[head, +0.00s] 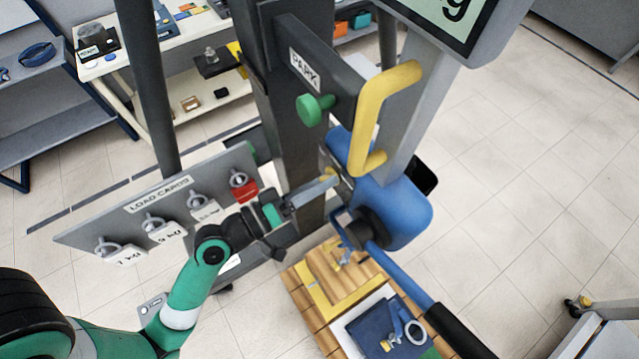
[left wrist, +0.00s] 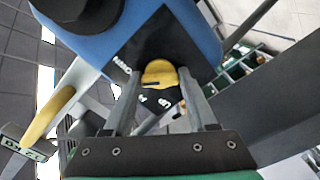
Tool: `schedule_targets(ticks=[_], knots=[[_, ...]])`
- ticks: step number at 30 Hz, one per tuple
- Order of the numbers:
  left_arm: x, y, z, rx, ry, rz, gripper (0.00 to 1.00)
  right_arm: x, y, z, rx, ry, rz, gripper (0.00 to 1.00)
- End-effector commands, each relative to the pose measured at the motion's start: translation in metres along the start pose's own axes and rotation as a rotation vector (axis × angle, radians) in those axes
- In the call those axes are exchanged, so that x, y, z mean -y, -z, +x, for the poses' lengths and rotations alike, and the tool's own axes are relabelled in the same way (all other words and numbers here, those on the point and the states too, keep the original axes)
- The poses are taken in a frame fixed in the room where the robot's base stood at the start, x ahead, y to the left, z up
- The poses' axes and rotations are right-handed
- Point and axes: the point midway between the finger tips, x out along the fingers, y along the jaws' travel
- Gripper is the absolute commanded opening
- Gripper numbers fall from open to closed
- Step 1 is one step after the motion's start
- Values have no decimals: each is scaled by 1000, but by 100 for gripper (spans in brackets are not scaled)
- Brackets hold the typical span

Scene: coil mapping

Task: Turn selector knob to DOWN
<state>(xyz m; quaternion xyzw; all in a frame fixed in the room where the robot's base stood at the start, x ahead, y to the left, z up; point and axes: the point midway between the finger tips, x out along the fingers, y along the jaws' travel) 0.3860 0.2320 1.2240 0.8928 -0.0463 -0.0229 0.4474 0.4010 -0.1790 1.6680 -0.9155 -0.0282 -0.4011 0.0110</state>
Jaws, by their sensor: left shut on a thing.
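The yellow selector knob (left wrist: 160,72) sits on a dark plate on the blue housing (left wrist: 110,45) in the left wrist view. White lettering lies around it, too small and tilted to read surely. My left gripper (head: 325,184) reaches in from the left in the head view. In the left wrist view its two grey fingers (left wrist: 163,90) stand on either side of the knob and are shut on it. In the head view the knob (head: 330,174) shows only partly by the fingertips. My right gripper is not in view.
A yellow handle (head: 374,100) and a green knob (head: 310,109) are above the gripper. A load-card board (head: 80,232) stands left. A blue lever with black grip (head: 445,325) slopes down right, beside a wooden pallet (head: 300,293). Open floor lies at right.

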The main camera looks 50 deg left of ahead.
Motion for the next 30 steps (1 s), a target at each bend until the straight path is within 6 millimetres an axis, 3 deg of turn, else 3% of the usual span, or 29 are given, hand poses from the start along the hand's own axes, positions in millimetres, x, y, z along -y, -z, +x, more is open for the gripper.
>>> schedule_targets(ticks=[20, 21, 26, 30], knots=[[1, 0, 0, 2, 2, 75, 2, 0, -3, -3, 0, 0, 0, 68], [1, 0, 0, 2, 2, 75, 61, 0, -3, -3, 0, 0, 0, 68], [1, 0, 0, 1, 1, 73, 88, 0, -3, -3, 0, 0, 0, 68], [0, 0, 0, 1, 1, 73, 88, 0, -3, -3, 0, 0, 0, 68]])
